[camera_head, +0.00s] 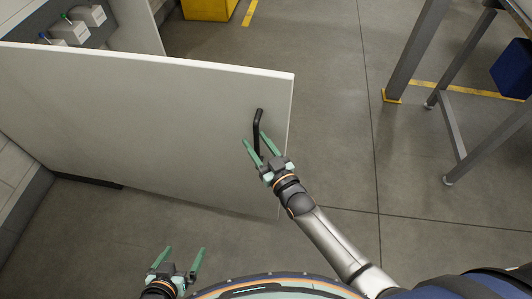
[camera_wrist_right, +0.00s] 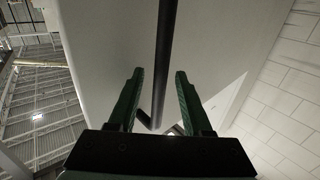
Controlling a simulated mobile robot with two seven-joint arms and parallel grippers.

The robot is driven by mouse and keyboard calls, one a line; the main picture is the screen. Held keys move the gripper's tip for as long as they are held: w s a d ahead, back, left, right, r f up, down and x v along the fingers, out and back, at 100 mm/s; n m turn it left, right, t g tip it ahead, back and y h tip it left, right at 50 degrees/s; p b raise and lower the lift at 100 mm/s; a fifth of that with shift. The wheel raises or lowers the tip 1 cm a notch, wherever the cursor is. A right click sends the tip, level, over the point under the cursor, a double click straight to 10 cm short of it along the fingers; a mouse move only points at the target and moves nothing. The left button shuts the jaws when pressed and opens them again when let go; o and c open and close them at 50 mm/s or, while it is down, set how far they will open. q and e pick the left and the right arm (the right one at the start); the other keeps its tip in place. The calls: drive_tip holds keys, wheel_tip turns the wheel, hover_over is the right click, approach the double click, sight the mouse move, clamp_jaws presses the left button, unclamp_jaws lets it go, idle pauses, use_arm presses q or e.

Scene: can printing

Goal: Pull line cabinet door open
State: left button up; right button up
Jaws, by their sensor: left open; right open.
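The cabinet door (camera_head: 130,120) is a large pale panel standing swung out from the cabinet, with a gap behind its top edge. Its black bar handle (camera_head: 258,122) is near the right edge. My right gripper (camera_head: 259,146) is open at the lower part of the handle, with a green finger on either side of it in the head view. In the right wrist view, the handle (camera_wrist_right: 164,60) runs between the open fingers (camera_wrist_right: 156,88), apart from both. My left gripper (camera_head: 180,255) is open and empty, low in the head view, away from the door.
Several grey containers (camera_head: 70,32) with coloured tops sit inside the cabinet at upper left. A yellow object (camera_head: 208,8) stands on the floor behind. A metal frame (camera_head: 450,130) stands at right. The grey floor (camera_head: 335,120) right of the door is clear.

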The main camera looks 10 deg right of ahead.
use_arm(q)
drive_tip(key=shift+r, duration=0.2)
use_arm(e)
drive_tip(key=v, duration=1.2)
drive_tip(key=shift+r, duration=0.1)
use_arm(q)
drive_tip(key=shift+r+p, duration=0.65)
drive_tip(key=shift+p, duration=0.15)
use_arm(e)
drive_tip(key=s+d+f+m+g+h, duration=0.1)
drive_tip(key=s+d+f+g+h, duration=0.1)
drive_tip(key=s, duration=0.4)
drive_tip(key=s+d+f+m+g+h, duration=0.1)
drive_tip(key=s+d+f+g+h, duration=0.1)
drive_tip(key=s+d+f+g, duration=0.2)
wheel_tip(320, 180, down, 3)
drive_tip(key=shift+s+d+g, duration=0.3)
drive_tip(key=shift+s+g, duration=0.6)
drive_tip(key=shift+s, duration=0.1)
use_arm(q)
drive_tip(key=shift+c, duration=0.4)
